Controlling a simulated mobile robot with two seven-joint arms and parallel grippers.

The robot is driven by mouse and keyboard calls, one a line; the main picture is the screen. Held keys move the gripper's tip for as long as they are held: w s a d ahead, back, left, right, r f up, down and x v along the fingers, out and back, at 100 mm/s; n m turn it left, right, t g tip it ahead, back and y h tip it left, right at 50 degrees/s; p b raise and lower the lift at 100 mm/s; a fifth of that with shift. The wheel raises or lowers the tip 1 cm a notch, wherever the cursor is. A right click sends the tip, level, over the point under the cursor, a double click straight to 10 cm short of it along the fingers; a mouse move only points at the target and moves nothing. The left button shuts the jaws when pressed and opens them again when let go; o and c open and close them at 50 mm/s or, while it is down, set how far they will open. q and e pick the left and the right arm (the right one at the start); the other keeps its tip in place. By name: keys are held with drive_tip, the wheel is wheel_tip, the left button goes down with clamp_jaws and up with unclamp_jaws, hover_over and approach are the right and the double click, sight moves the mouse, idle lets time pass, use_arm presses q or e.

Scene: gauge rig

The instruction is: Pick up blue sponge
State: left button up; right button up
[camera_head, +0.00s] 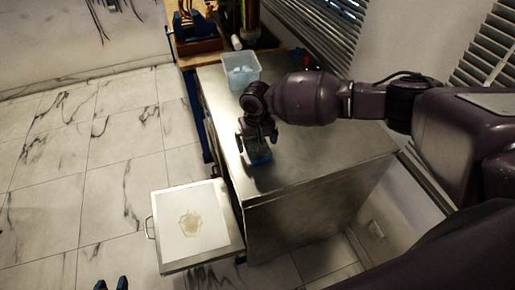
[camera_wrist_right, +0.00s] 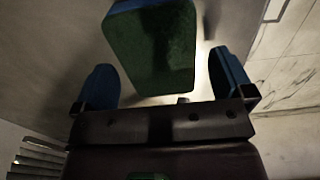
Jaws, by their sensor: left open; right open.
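The blue sponge (camera_head: 262,158) lies on the metal counter top near its left edge, partly hidden by my right gripper. In the right wrist view the sponge (camera_wrist_right: 155,45) shows a dark green face and a blue side. My right gripper (camera_head: 257,140) is over the sponge, with its fingers apart. In the wrist view its two blue fingertips (camera_wrist_right: 166,78) stand to either side of the sponge's near end, with visible gaps and no grip on it. My left gripper (camera_head: 112,284) shows only as two separated blue fingertips at the bottom left, empty above the floor.
A translucent blue bin (camera_head: 240,84) with pale contents stands on the metal counter (camera_head: 310,165) behind the sponge. A white-topped platform (camera_head: 170,220) with a brownish patch (camera_head: 190,224) sits lower at the left. The counter right of the sponge is clear beneath my right arm.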

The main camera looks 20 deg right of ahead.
drive_tip(key=shift+f, duration=0.45)
drive_tip(key=c, duration=0.9)
drive_tip(key=shift+c, duration=0.5)
